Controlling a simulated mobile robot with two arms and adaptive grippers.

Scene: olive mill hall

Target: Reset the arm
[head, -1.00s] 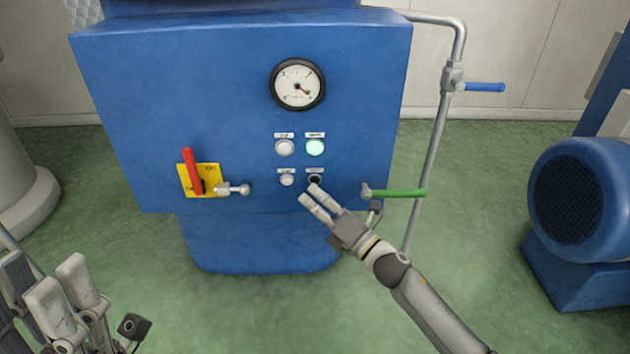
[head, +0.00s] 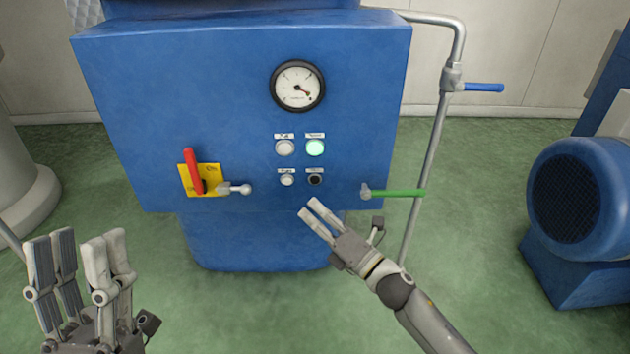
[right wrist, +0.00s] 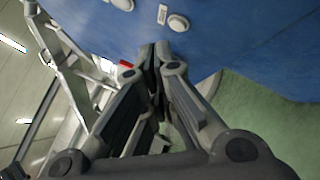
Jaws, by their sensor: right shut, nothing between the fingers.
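My right gripper (head: 310,207) is shut and empty in front of the lower edge of the blue machine housing (head: 200,100). Its fingertips are below the black button (head: 314,179) in the head view, apart from it. The right wrist view shows the same fingers (right wrist: 160,52) together, with the blue panel beyond them. My left gripper (head: 80,242) is open and empty at the lower left, fingers pointing up, over the green floor. Much of the left arm is out of view.
The panel carries a gauge (head: 297,86), a lit green button (head: 315,148), white buttons (head: 285,148), and a red-handled switch (head: 193,172). A green lever (head: 400,193) and a pipe (head: 435,150) with a blue handle (head: 484,87) are at right. A blue motor (head: 585,190) stands further right.

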